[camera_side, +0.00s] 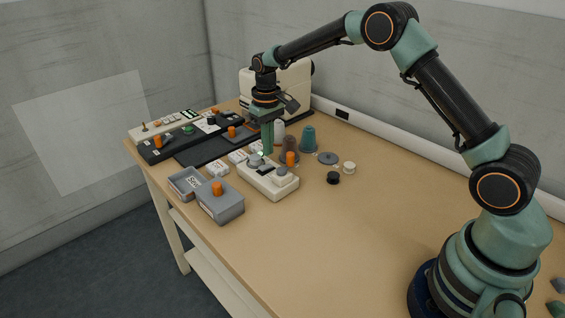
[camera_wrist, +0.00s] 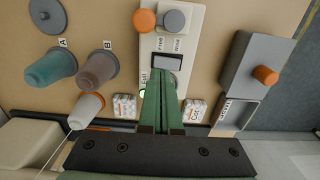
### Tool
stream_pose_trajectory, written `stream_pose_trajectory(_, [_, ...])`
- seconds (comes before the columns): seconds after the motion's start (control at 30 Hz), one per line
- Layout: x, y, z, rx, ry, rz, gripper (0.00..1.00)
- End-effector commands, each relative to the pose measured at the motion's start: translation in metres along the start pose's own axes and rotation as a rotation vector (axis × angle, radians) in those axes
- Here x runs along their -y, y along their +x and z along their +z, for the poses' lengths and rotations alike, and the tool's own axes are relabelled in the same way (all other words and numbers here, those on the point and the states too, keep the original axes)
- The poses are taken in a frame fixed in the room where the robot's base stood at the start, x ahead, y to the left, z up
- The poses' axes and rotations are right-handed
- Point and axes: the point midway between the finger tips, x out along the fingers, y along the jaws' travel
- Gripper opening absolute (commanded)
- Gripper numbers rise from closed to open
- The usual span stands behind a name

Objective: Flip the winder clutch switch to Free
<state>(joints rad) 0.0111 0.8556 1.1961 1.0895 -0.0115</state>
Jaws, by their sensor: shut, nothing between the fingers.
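The cream winder box (camera_side: 268,180) stands mid-table in the side view, and its top face (camera_wrist: 190,50) shows in the wrist view. I cannot tell which side is pressed. My gripper (camera_side: 267,151) points down over the box's far end. In the wrist view my gripper's green fingers (camera_wrist: 161,74) are together and empty, their tips just below the switch and partly covering the box there. I cannot tell whether they touch it.
An orange knob (camera_wrist: 144,20) and a grey round knob (camera_wrist: 173,20) sit beyond the switch. A teal cone (camera_wrist: 50,68), a brown cone (camera_wrist: 97,70) and a white cone (camera_wrist: 86,111) stand left. A grey lidded box (camera_wrist: 257,68) stands right.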

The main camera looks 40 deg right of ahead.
Motion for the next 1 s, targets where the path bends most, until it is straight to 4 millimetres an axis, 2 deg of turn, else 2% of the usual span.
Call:
stream_pose_trajectory(0.43, [0.0, -0.031, 0.0, -0.002, 0.0, 0.0, 0.0])
stream_pose_trajectory(0.87, [0.0, -0.037, 0.001, -0.003, 0.0, 0.0, 0.0])
stream_pose_trajectory(1.0, [0.0, -0.057, 0.007, -0.031, 0.0, 0.0, 0.0])
